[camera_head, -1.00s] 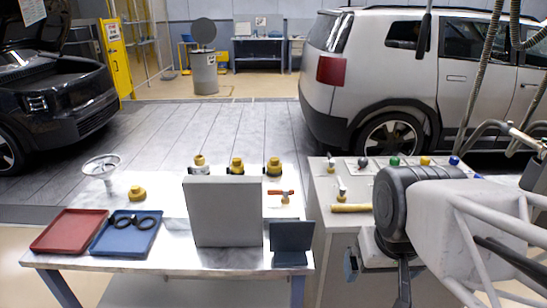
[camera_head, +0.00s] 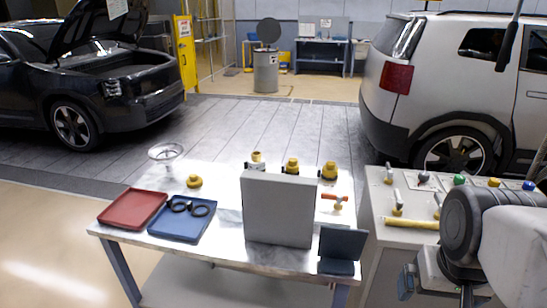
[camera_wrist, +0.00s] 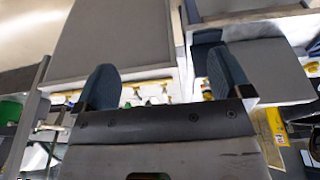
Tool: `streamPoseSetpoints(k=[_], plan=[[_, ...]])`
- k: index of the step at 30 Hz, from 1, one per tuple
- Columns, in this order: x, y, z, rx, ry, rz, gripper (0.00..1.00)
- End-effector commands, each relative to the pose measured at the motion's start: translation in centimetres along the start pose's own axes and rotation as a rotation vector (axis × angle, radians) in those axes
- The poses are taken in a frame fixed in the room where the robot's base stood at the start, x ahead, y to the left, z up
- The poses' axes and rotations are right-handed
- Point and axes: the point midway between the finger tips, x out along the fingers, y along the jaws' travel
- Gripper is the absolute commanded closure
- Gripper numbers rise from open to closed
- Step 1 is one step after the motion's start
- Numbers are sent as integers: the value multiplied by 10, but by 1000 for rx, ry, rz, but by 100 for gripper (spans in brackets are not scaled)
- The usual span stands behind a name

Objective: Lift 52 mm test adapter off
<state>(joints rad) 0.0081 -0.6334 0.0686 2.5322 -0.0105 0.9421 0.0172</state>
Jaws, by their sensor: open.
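Several yellow adapter-like caps are on the steel table in the head view. Three stand in a row at the back, a left one (camera_head: 257,157), a middle one (camera_head: 291,166) and a right one (camera_head: 329,170), partly hidden by the grey panel. A loose yellow cap (camera_head: 194,181) lies at the left. No size marking is readable, so I cannot tell which is the 52 mm test adapter. My gripper (camera_head: 407,282) is low at the right, beside the cabinet and away from the caps. The wrist view shows its blue-grey fingers (camera_wrist: 165,82) apart, with nothing between them.
A tall grey panel (camera_head: 278,208) stands mid-table, with a dark stand (camera_head: 341,245) beside it. A red tray (camera_head: 132,208), a blue tray (camera_head: 180,225) holding black rings, a funnel (camera_head: 166,152) and an orange-handled valve (camera_head: 335,198) are also there. A cabinet (camera_head: 372,220) stands right.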

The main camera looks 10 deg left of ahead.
Motion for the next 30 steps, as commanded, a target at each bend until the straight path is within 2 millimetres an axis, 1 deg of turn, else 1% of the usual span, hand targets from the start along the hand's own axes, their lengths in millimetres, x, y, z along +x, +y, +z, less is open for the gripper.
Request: streamPoseSetpoints(k=[12, 13, 22, 26, 30], plan=[[0, 0, 0, 0, 0, 0, 3], [0, 0, 0, 0, 0, 0, 0], [0, 0, -2, -3, -1, 0, 0], [-3, -2, -10, -17, -3, -1, 0], [-7, -6, -27, -53, -9, -4, 0]])
